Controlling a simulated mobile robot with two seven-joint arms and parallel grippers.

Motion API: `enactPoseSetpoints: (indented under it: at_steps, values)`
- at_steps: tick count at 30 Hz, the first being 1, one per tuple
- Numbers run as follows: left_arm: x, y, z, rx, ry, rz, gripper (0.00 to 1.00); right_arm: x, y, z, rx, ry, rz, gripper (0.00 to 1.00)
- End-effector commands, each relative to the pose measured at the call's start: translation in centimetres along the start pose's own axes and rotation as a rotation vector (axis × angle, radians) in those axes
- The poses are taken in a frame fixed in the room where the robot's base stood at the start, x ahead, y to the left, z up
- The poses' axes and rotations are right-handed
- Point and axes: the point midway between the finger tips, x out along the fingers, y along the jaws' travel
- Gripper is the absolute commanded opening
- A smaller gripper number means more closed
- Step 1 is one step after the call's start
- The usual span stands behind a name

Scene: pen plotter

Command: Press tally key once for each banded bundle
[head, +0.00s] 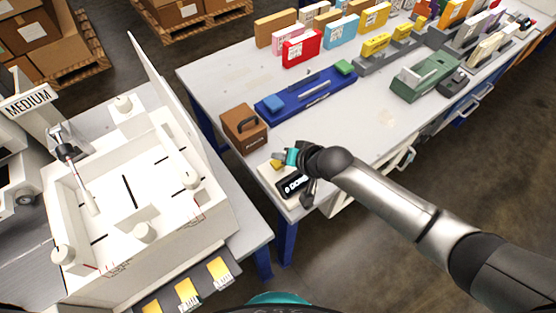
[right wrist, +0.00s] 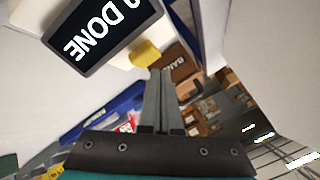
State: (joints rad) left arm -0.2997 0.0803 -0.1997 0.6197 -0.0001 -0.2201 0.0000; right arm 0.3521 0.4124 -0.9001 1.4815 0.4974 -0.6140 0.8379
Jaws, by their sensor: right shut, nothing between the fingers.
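The tally counter is a pale box at the near left corner of the long table. Its dark display (head: 293,186) reads "0 DONE"; it also shows in the right wrist view (right wrist: 100,30). Its yellow key (head: 278,164) shows in the right wrist view (right wrist: 145,53) right at my fingertips. My right gripper (head: 291,157) is shut and empty beside the key; its fingers (right wrist: 156,78) point toward it. I cannot tell whether they touch it. I cannot make out any banded bundle for certain. My left gripper is not in view.
A brown handled box (head: 244,129) stands behind the counter. A blue tray (head: 305,95) and a green device (head: 425,78) lie on the table, with colored boxes behind. A white walled machine (head: 110,255) stands at left, with yellow cards (head: 220,270) in front. Mid-table is clear.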

Motion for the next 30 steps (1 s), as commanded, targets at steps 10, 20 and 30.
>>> enactPoseSetpoints:
  at_steps: [10,20,30]
  values:
    - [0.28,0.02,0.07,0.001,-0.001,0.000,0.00,0.54,0.39,0.41,0.002,-0.001,0.000,0.00]
    - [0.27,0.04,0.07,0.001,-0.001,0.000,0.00,0.60,0.43,0.43,0.000,0.000,0.000,0.00]
    - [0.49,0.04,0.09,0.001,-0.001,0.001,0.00,0.83,0.60,0.60,0.000,0.000,0.000,0.00]
